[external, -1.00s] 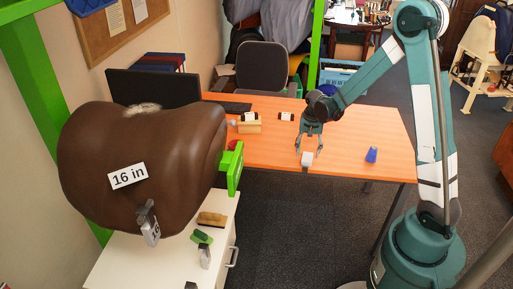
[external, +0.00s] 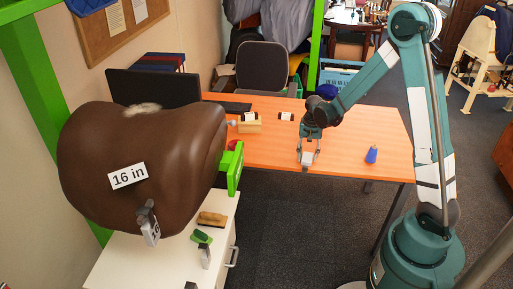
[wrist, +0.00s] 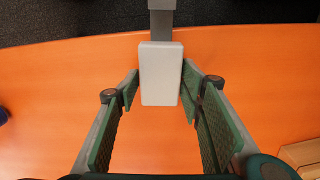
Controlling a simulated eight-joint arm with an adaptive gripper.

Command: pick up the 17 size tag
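A pale, blank-faced rectangular block (wrist: 160,75) with a grey stem lies at the table's near edge; it also shows in the external view (external: 307,158). No number is legible on it, so I cannot tell whether it is the 17 size tag. My gripper (wrist: 159,92) is over it, with one green-padded finger on each side. Narrow gaps show between the pads and the block, so the gripper is open around it. In the external view my gripper (external: 308,156) hides part of the block. A "16 in" label (external: 128,176) is on the brown saddle (external: 165,150).
A small black-and-white item (external: 286,117) lies on the orange table (external: 355,125), left of my arm. A wooden block (external: 249,126) with a similar item is farther left. The table between is clear.

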